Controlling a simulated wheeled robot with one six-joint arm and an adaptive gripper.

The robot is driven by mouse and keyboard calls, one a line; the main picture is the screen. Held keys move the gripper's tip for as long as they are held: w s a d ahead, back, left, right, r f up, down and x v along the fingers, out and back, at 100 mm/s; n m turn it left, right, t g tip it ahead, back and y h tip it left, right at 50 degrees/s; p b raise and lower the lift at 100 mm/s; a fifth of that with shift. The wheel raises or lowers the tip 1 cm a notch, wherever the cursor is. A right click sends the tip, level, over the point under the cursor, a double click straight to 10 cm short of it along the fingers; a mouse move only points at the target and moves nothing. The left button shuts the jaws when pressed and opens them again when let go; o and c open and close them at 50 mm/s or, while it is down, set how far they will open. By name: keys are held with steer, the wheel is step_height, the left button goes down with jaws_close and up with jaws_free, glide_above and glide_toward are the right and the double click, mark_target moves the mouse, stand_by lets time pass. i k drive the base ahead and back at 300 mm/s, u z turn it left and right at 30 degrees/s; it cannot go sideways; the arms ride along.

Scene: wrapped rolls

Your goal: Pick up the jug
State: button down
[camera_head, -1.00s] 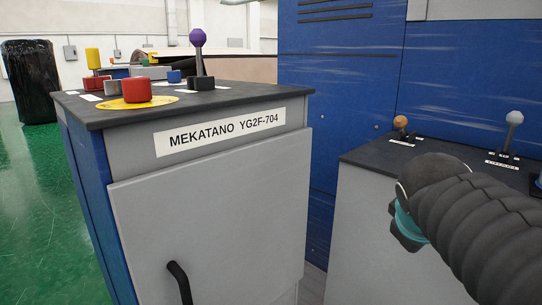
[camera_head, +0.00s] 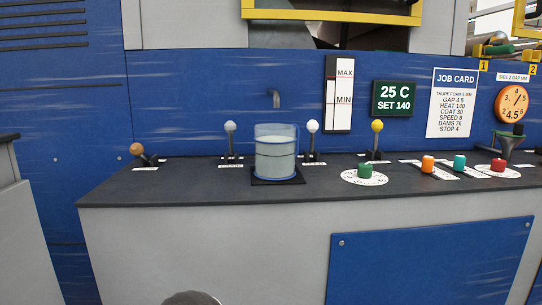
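A clear jug (camera_head: 276,158) with pale grey-white contents stands upright on a small black square pad (camera_head: 277,181). It is on the dark top of a grey machine counter (camera_head: 210,184), left of the middle of the head view. Its handle cannot be made out. A dark rounded bit at the bottom edge is probably part of my arm. My gripper's fingers are not in view.
Levers with a grey knob (camera_head: 230,127), a white knob (camera_head: 312,127) and a yellow knob (camera_head: 377,126) stand close behind and beside the jug. A green knob (camera_head: 365,171) sits to its right. A spout (camera_head: 275,97) juts from the blue wall above it. The front left counter is clear.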

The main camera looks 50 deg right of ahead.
mark_target(277, 145)
steer(key=z, duration=1.35)
steer(key=k, duration=0.4)
steer(key=z, duration=0.1)
steer(key=i, duration=0.5)
